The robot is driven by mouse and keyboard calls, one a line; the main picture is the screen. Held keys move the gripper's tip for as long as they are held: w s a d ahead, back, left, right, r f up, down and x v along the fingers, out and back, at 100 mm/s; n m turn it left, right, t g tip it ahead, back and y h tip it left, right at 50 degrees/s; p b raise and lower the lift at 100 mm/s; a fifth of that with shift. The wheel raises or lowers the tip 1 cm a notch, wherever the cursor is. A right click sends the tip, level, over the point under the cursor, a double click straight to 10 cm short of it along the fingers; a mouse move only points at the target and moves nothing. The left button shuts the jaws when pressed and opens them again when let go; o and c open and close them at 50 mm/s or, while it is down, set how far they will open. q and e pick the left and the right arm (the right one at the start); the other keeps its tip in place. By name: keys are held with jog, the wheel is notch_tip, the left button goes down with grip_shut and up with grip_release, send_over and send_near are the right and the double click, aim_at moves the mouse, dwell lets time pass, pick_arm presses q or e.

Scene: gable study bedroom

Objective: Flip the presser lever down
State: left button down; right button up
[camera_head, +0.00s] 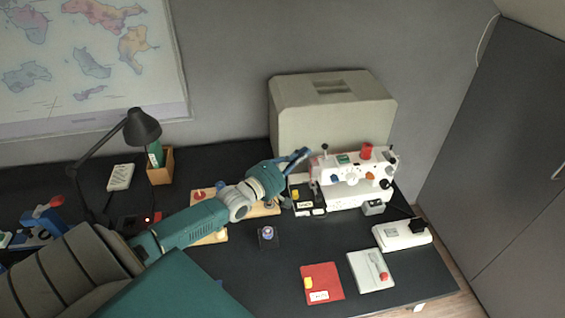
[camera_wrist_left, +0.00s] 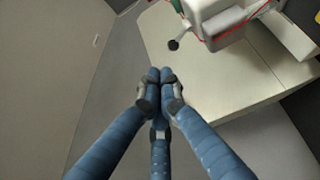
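The white sewing machine (camera_head: 350,170) stands at the back right of the desk. It also shows at the top of the left wrist view (camera_wrist_left: 225,20). A dark ball knob on a short stem (camera_wrist_left: 173,44) sticks out from the machine there; I cannot tell for sure whether it is the presser lever. My left gripper (camera_head: 302,154) is beside the machine's left end, near its top. In the left wrist view its blue fingers (camera_wrist_left: 160,75) are drawn together with nothing between them, a little apart from the dark knob. My right gripper is not in view.
A beige machine cover (camera_head: 330,105) stands behind the machine. A white foot pedal (camera_head: 402,235) lies to the right front. A red pad (camera_head: 322,283) and a pale pad (camera_head: 371,271) lie at the front. A desk lamp (camera_head: 141,126) stands left. The front middle desk is mostly clear.

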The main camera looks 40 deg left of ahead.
pick_arm(q)
jog(key=s+r, duration=0.1)
jog(key=s, duration=0.5)
jog(key=shift+s+a+r+b, duration=0.15)
jog(key=shift+s+a+b, duration=0.15)
jog(key=shift+b, duration=0.05)
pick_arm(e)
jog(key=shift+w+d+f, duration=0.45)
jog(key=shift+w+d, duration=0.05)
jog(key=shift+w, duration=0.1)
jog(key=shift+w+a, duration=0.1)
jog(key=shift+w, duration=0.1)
